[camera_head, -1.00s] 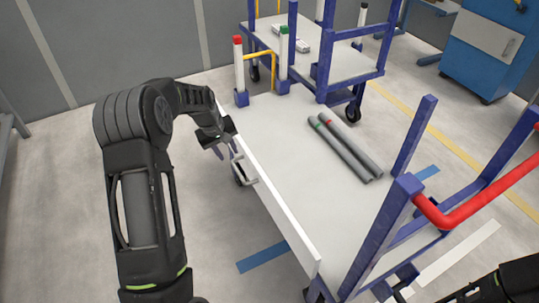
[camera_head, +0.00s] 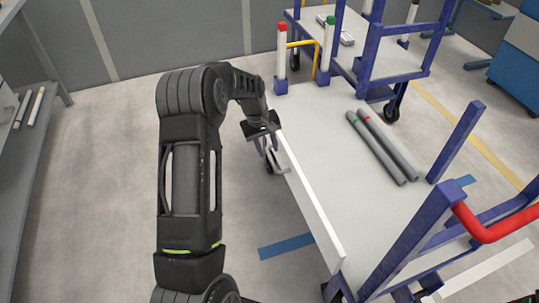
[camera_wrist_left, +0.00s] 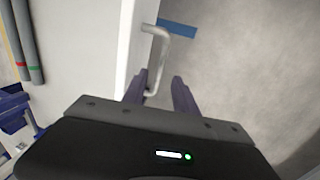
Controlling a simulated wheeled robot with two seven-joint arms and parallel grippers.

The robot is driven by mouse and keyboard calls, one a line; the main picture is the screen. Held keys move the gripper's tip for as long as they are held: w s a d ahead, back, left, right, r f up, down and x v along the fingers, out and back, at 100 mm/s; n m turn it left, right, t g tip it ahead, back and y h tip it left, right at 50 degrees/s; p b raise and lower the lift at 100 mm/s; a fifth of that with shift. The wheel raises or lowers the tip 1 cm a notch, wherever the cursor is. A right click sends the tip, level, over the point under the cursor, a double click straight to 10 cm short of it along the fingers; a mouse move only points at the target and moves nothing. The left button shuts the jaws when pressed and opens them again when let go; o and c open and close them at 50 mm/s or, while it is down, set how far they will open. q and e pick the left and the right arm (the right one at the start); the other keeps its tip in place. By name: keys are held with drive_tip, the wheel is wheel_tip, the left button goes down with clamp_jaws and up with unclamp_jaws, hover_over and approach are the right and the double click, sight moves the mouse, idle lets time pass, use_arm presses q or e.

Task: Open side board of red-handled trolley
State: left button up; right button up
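The trolley (camera_head: 345,185) has a light grey deck, blue posts and a red handle (camera_head: 495,226) at the lower right. Its white side board (camera_head: 312,205) stands upright along the deck's left edge. A grey metal handle (camera_head: 277,163) sticks out from the board's outer face. My left gripper (camera_head: 268,147) is at that handle. In the left wrist view the two fingers (camera_wrist_left: 160,92) are open. The near end of the handle (camera_wrist_left: 157,32) lies between or just above them; contact cannot be told. The side board (camera_wrist_left: 130,40) runs left of the fingers.
Two grey pipes (camera_head: 383,146) lie on the deck. A second trolley with a yellow handle (camera_head: 322,62) stands behind. A shelf (camera_head: 30,135) with pipes is at far left. The floor (camera_head: 100,200) left of the board is clear.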

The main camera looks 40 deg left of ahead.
sight(271, 158)
use_arm(q)
drive_tip(key=f, duration=0.4)
drive_tip(key=shift+w+d, duration=0.2)
drive_tip(key=shift+w, duration=0.15)
clamp_jaws()
idle(1.1)
